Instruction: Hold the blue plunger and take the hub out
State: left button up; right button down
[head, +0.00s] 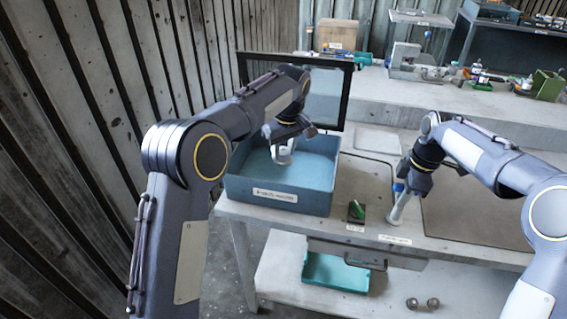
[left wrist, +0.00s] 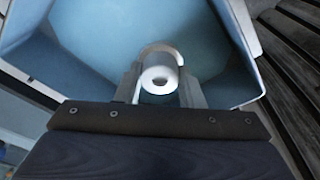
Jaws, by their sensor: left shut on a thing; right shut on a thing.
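My left gripper (head: 283,150) is over the blue bin (head: 275,197), within its outline in the head view. It is shut on the hub, a pale ring-like part with a dark central hole, which shows between the fingers in the left wrist view (left wrist: 160,80). The bin floor shows beyond the hub. My right gripper (head: 399,192) is low at the table's front, right of the bin. It is shut on the blue plunger (head: 397,187), of which only a small blue part shows. A pale grey tube-like part (head: 400,210) slants down just below it.
A small dark block with a green part (head: 357,210) stands between the bin and my right gripper. A dark-framed panel (head: 325,95) rises behind the bin. A teal tray (head: 335,272) and two round parts are on the lower shelf. The brown mat (head: 480,215) at right looks clear.

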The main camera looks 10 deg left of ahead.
aim_at(283, 151)
pick_arm(q)
jog(key=shift+r, duration=2.75)
jog(key=s, duration=1.4)
